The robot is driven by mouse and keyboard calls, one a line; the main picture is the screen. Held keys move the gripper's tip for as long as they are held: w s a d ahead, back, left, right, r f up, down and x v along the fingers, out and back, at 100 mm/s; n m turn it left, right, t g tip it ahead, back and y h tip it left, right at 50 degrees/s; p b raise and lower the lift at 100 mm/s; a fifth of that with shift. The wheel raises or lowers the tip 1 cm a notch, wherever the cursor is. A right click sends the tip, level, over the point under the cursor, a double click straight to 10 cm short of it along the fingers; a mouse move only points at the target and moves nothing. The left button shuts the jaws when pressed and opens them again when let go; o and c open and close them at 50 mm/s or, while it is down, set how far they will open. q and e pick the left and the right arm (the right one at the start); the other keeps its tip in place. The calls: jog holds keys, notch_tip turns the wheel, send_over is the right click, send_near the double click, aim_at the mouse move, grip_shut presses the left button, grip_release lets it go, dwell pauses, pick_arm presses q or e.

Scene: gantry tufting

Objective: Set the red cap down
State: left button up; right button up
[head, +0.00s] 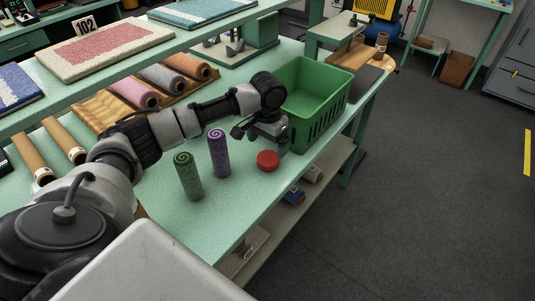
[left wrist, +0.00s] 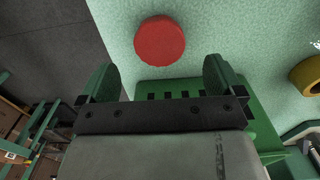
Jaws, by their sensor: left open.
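The red cap (head: 268,160) lies flat on the light green tabletop (head: 215,215), near its front edge. It also shows in the left wrist view (left wrist: 160,42), beyond the fingertips and not between them. My left gripper (head: 264,141) is just behind the cap in the head view, beside the green basket. In the left wrist view its two fingers (left wrist: 160,78) are spread wide with nothing held. My right gripper is not in view.
The green basket (head: 312,100) stands close to the right of my gripper. A green roll (head: 187,176) and a purple roll (head: 219,153) stand upright to the left of the cap. A shelf with mats (head: 106,46) overhangs the back. The tabletop's front left is clear.

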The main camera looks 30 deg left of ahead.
aim_at(268, 158)
pick_arm(q)
notch_tip(268, 158, up, 7)
jog(key=shift+f+b, duration=0.2)
jog(key=shift+b, duration=0.1)
